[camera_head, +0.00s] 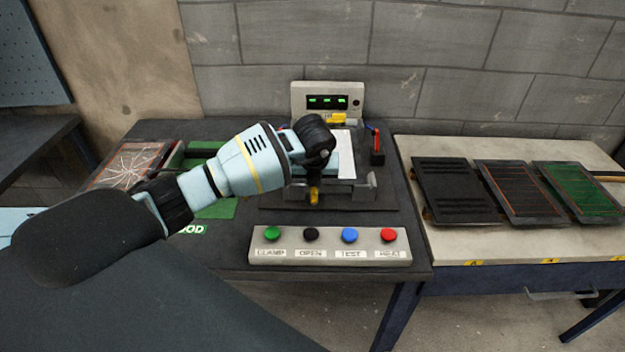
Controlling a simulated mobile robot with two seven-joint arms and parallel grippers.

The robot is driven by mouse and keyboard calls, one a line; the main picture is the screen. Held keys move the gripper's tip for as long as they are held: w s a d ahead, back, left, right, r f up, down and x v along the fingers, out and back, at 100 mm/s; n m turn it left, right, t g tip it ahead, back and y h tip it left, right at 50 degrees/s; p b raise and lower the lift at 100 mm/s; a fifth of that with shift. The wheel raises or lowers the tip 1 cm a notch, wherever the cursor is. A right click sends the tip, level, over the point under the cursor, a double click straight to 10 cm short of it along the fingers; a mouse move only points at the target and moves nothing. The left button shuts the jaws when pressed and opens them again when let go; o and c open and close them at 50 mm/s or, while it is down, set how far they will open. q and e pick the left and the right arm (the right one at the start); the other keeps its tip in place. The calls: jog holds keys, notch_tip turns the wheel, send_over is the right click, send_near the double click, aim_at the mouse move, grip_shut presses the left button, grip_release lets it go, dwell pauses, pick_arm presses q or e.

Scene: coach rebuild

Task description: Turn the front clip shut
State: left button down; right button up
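A fixture with grey metal brackets (364,190) stands on the dark bench, with a pale blue part and a white strip (345,155) in it. A small yellow piece (313,196) shows at the fixture's front edge, just below my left gripper; it may be the front clip, but I cannot tell how it is turned. My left arm reaches in from the left, and its gripper (314,176) points down over the fixture's front left. Its fingers are mostly hidden by the dark wrist, so its opening and any contact are unclear. My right gripper is not in view.
A button panel (330,246) with green, black, blue and red buttons lies in front. A display unit (328,100) stands behind. A cracked panel (130,165) lies at left. Several panels, including a green one (577,190), lie on the right table (470,245).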

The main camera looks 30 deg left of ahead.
aim_at(314, 199)
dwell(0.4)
pick_arm(q)
jog(key=c, duration=1.5)
grip_release()
jog(key=shift+r, duration=0.15)
jog(key=v, duration=0.7)
jog(key=shift+s+d+r+p, duration=0.1)
jog(key=shift+s+r+p, duration=0.05)
jog(key=shift+r+p, duration=0.15)
jog(key=shift+f, duration=0.1)
